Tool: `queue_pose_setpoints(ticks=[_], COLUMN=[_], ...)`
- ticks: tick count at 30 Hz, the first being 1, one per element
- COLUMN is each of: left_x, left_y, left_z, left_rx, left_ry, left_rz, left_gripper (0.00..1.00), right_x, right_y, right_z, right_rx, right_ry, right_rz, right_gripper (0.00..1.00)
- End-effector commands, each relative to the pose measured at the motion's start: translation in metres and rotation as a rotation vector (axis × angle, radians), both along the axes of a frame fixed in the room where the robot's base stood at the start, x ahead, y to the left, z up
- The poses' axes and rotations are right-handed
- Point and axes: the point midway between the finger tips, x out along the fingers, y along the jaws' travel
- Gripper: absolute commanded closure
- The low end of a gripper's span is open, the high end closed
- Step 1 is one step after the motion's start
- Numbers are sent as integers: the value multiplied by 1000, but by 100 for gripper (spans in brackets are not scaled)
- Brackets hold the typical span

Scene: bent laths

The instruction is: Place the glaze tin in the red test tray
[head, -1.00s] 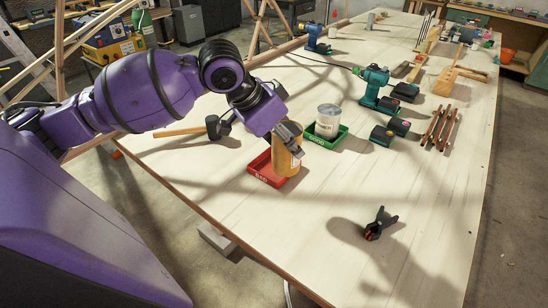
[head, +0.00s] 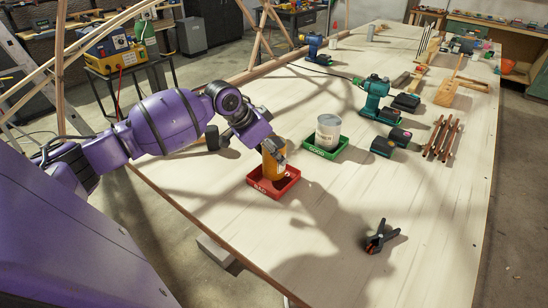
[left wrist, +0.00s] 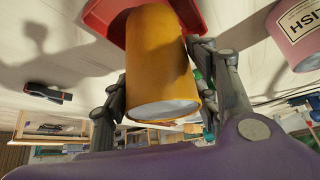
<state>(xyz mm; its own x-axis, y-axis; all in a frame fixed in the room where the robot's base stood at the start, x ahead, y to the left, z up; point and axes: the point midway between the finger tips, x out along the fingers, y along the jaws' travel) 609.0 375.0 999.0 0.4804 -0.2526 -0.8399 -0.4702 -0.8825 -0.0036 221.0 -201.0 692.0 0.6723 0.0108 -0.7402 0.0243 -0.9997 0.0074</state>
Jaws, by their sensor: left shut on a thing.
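The orange glaze tin (head: 272,168) is upright in my left gripper (head: 272,148), which is shut on its upper part. The tin's lower end is within the outline of the red tray (head: 262,189), marked BAD. I cannot tell whether its base touches the tray floor. In the left wrist view the tin (left wrist: 160,60) is between the two fingers (left wrist: 160,95), its pale end towards the camera and the red tray (left wrist: 103,14) beyond it. My right gripper is not in view.
A green tray (head: 325,152) marked GOOD stands close behind to the right, holding a pale tin (head: 328,128). A green drill (head: 374,98) and batteries are farther right. A black spring clamp (head: 378,238) lies in front. The tabletop between clamp and red tray is clear.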

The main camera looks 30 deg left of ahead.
Motion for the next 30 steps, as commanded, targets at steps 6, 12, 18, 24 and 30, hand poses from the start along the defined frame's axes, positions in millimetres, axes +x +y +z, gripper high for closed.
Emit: queue_pose_setpoints(ticks=[6,12,18,24,30], left_x=[-1,-1,-2,-2,-1], left_y=[-1,-1,-1,-1,-1], left_z=[-21,-21,-25,-25,-24], left_rx=[0,0,1,1,1], left_ry=[-1,0,3,3,2], left_rz=[-1,-1,-1,-1,-1], left_gripper=[86,86,35,27,27], right_x=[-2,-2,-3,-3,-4], right_y=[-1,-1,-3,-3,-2], right_z=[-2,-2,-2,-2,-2], right_rx=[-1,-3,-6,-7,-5], right_ry=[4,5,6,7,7], right_rz=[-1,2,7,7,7], right_gripper=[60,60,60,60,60])
